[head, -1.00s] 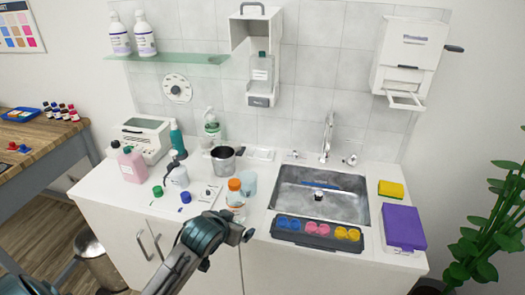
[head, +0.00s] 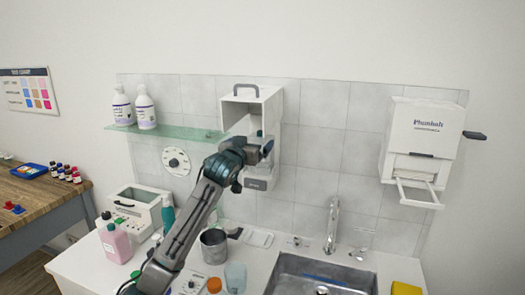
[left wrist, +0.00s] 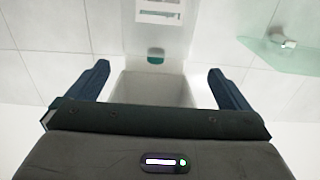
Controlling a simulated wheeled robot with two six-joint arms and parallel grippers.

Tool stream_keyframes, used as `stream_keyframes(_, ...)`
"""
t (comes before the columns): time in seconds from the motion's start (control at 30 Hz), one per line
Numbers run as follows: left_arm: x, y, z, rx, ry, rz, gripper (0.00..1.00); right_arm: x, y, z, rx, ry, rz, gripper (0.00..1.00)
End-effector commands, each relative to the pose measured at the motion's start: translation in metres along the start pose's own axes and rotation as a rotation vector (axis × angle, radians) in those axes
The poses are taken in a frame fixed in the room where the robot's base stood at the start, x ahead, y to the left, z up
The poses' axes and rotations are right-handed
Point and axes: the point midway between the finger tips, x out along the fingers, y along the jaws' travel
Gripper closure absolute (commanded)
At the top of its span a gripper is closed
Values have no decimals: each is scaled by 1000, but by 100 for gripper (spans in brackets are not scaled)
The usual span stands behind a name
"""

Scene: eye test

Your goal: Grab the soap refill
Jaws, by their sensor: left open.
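The soap refill is a pale, see-through bottle with a teal cap (head: 259,134) and sits in the open white wall dispenser (head: 250,108). My left gripper (head: 262,150) is in front of it and hides most of its body in the head view. In the left wrist view the refill (left wrist: 158,38) shows a label and its cap, ahead of the spread fingers of the left gripper (left wrist: 158,72). That gripper is open, with nothing held. I cannot tell how far the fingertips are from the bottle. My right gripper is out of view.
A glass shelf (head: 170,132) with two white bottles sticks out left of the dispenser. A white wall unit (head: 420,145) with a pulled-out tray hangs at right. Below are a metal pot (head: 214,247), a pink bottle (head: 115,242) and a sink (head: 320,277).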

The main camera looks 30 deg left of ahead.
Motion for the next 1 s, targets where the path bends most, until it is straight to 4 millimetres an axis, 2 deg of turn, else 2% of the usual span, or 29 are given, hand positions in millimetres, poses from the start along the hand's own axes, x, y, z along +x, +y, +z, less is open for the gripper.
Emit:
stream_keyframes(0.03, 8, 0, -4, -3, -1, -1, 0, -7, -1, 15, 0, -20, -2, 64)
stream_keyframes(0.1, 16, 0, -3, -2, -1, 0, 0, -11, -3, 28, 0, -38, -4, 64)
stream_keyframes(0.2, 23, 0, -1, -1, -2, 0, 0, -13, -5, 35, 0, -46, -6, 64)
stream_keyframes(0.27, 25, 1, -1, 0, -1, 0, 0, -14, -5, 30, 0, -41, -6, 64)
stream_keyframes(0.37, 34, 1, -4, -1, -2, 0, 0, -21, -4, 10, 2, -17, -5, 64)
stream_keyframes(0.43, 43, 2, -6, -3, -3, 1, 0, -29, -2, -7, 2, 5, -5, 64)
stream_keyframes(0.53, 57, 3, -6, -2, -4, 0, 0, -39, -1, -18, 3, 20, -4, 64)
stream_keyframes(0.7, 73, 3, -3, 0, -1, 0, 0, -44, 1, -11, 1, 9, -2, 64)
stream_keyframes(0.9, 76, 2, 0, 1, -2, 0, 0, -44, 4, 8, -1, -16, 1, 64)
stream_keyframes(1.0, 76, 2, 0, 1, -1, 0, 2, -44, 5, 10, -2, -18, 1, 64)
